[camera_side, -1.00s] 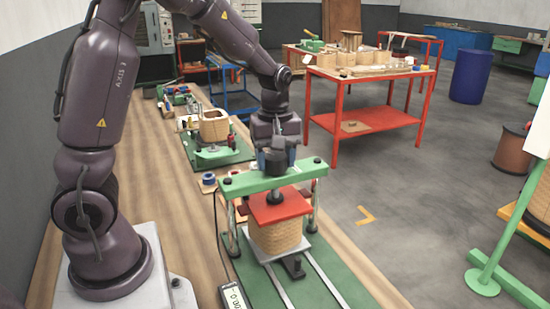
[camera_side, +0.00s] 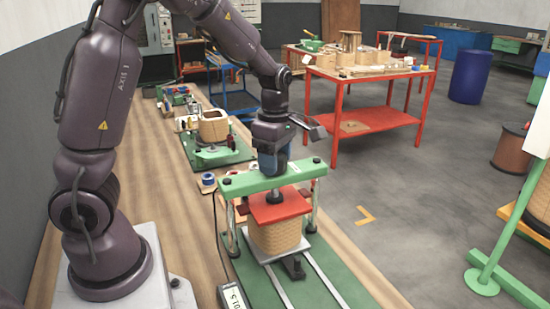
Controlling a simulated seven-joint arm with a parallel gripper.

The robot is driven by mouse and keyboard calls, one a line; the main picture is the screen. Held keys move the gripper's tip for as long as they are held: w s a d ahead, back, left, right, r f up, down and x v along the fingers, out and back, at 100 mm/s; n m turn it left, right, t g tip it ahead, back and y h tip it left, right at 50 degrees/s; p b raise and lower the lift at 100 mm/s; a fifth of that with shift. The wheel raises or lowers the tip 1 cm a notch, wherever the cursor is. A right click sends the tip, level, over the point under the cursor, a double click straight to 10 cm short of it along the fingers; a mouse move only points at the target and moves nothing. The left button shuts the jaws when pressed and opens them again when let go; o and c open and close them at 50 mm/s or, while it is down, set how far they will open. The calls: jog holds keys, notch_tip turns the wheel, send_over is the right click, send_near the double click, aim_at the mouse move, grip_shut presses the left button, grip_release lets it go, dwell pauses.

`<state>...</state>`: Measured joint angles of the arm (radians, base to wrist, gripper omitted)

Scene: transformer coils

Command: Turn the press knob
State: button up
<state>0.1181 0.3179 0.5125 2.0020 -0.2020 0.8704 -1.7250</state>
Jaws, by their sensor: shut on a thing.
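The press has a green crossbar (camera_side: 268,181) on posts, with a red plate (camera_side: 280,206) under it. The plate rests on, or just above, a tan wound coil (camera_side: 275,236). My gripper (camera_side: 273,171) points straight down over the middle of the crossbar, shut on the press knob. The knob is mostly hidden behind the fingers. The wrist is turned so that a dark bracket sticks out to the right.
A small readout box (camera_side: 233,298) stands at the front left of the press. A blue tape roll (camera_side: 208,179) lies left of the crossbar. Another coil (camera_side: 214,127) sits on a green fixture behind.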

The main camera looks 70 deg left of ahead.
jog(key=shift+n, duration=0.6)
jog(key=o, duration=0.9)
notch_tip(320, 180, up, 13)
dwell(0.5)
